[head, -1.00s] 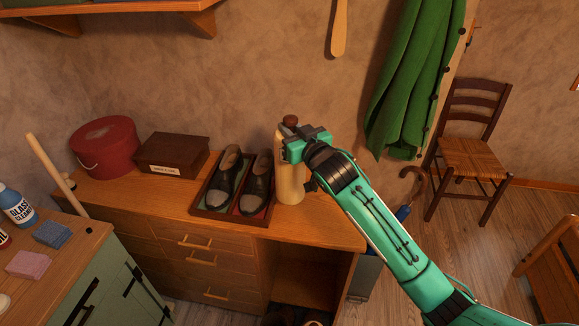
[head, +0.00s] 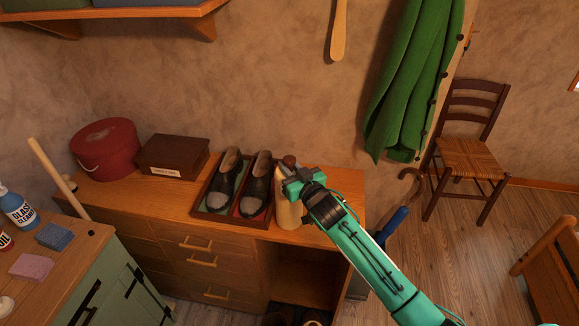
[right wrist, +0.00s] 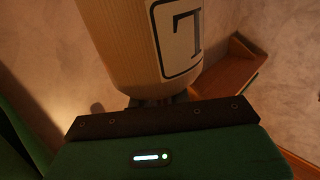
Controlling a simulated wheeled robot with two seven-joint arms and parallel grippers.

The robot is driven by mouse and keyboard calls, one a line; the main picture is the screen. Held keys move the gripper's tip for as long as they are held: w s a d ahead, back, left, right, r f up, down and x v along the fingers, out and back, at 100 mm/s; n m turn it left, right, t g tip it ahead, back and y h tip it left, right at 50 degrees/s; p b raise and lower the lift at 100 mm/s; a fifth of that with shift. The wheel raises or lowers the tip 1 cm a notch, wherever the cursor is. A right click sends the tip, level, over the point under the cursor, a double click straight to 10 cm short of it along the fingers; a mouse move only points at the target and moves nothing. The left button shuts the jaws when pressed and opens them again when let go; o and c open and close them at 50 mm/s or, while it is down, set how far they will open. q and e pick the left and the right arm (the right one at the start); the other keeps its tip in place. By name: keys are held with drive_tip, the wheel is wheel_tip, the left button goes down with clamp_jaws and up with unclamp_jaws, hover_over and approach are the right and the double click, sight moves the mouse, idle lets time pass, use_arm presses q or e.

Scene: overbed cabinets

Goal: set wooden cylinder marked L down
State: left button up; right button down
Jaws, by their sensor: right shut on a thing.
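My left gripper is not in view.
The dresser top (head: 338,205) is bare to the right of the cylinder. The tray (head: 203,212) with two dark shoes stands close on its left. A brown box (head: 173,155) and a red round box (head: 105,148) stand further left. A green coat (head: 410,80) hangs behind at the right.

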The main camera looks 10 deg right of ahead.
drive_tip(key=shift+f, duration=0.1)
drive_tip(key=c, duration=1.3)
unclamp_jaws()
